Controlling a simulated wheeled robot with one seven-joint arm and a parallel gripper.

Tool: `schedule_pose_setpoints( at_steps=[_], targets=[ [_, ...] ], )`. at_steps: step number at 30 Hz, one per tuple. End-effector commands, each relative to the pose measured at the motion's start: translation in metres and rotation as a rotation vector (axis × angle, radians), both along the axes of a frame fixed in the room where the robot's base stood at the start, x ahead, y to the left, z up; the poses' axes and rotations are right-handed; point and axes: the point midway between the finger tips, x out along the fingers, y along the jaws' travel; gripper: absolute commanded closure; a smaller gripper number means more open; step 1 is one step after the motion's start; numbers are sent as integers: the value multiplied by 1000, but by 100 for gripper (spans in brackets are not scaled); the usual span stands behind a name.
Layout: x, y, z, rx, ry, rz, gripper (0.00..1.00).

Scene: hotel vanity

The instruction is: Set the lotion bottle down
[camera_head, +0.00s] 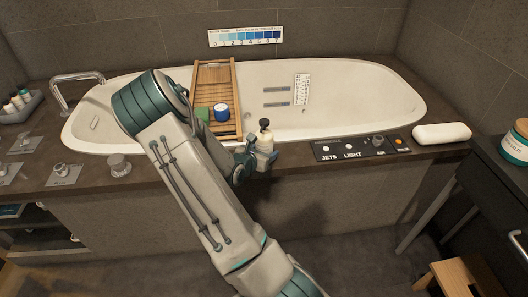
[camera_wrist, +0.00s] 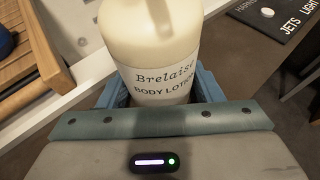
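The lotion bottle (camera_head: 265,142) is cream-white with a dark pump top, upright at the near rim of the bathtub. In the wrist view the bottle (camera_wrist: 155,45) fills the upper middle, with a label reading "Brelaise Body Lotion". My gripper (camera_head: 256,160) is at the bottle, with its blue fingers (camera_wrist: 158,92) on both sides of it, closed around its lower part. The bottle's base is hidden, so I cannot tell whether it touches the surface below.
A wooden bath tray (camera_head: 213,77) spans the white tub (camera_head: 350,85), holding a green block (camera_head: 202,113) and a blue jar (camera_head: 222,112). A black control panel (camera_head: 358,146) and a white rolled towel (camera_head: 441,133) lie right of the bottle. The dark ledge (camera_head: 290,158) has a narrow bare strip.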

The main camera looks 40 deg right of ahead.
Motion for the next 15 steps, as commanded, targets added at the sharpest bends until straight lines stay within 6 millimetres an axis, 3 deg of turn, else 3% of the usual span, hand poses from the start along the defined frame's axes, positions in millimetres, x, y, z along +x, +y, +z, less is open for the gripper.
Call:
schedule_pose_setpoints(
  at_steps=[13, 15],
  targets=[
    [0, 0, 7, 0, 0, 0, 26],
    [-3, 10, 10, 1, -1, 3, 26]
  ],
)
